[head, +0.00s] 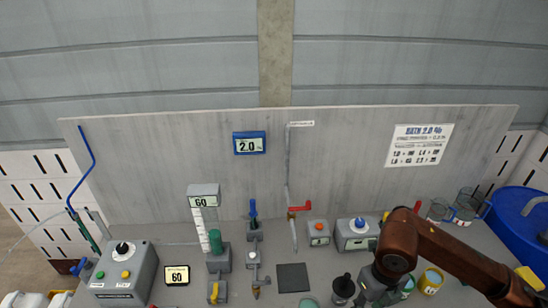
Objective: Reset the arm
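My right arm (455,262) comes in from the right edge, brown-orange, and bends down over the right side of the bench. Its dark grey gripper (376,287) points down near the front of the bench, partly hidden by the arm. Its fingers are too small and covered to tell whether they are open or shut. A black-topped jar (343,288) stands just left of it, and a yellow cup (431,281) stands to its right. I cannot tell whether the gripper touches anything. My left arm and gripper are not in view.
A grey control box (124,272) and a small display (177,275) stand at left. A column reading 60 (204,215), valves and a red-handled tap (299,207) stand mid-bench. A dark square pad (292,277) lies bare. Glass beakers (440,210) and a blue drum (518,215) are at right.

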